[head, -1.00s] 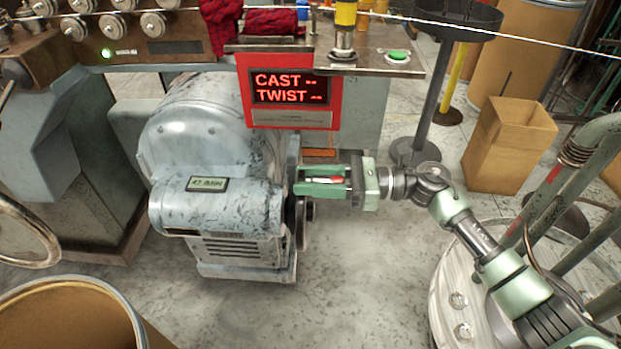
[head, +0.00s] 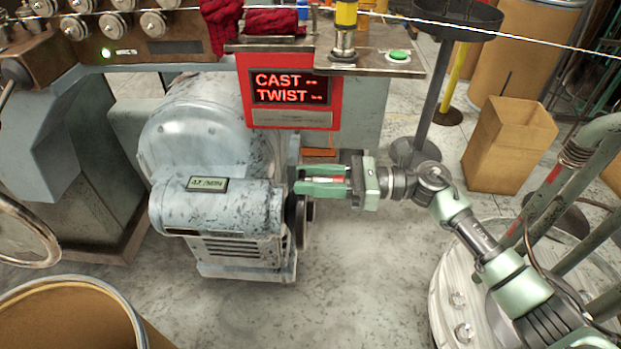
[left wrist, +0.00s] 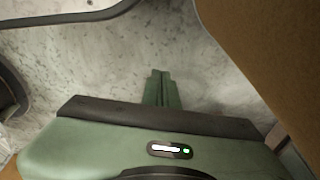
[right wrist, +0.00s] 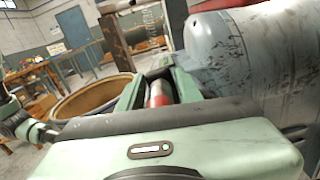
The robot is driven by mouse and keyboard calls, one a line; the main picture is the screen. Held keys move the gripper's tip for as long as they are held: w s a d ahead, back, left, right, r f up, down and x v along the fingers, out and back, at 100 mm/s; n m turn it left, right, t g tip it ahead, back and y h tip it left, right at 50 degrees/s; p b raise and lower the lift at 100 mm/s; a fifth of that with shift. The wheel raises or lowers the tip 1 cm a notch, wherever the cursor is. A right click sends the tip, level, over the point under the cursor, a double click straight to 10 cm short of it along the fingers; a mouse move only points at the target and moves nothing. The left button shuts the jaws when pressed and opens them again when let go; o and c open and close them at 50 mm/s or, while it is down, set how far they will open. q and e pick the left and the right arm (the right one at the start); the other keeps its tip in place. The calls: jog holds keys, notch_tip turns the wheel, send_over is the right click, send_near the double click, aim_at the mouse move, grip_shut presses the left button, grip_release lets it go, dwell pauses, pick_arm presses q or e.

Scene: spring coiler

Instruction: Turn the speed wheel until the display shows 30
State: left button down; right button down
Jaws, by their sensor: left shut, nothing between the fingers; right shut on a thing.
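The speed wheel (head: 309,222) is a dark handwheel on the right end of the grey drive housing (head: 235,208). Its handle, red and silver, shows between my right fingers in the right wrist view (right wrist: 158,93). My right gripper (head: 300,187) comes in from the right and is shut on this handle. A small display (head: 207,184) sits on top of the housing; its digits are too small to read surely. My left gripper (left wrist: 160,76) is shut and empty above the floor; it does not show in the head view.
A red panel (head: 291,117) reading CAST and TWIST hangs above the wheel. A round drum (head: 75,285) stands at the lower left and a cardboard box (head: 510,145) at the right. A bench with a green button (head: 398,56) is behind.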

pick_arm(q)
jog(key=shift+f, duration=0.1)
pick_arm(e)
jog(key=shift+f, duration=0.2)
dwell(0.4)
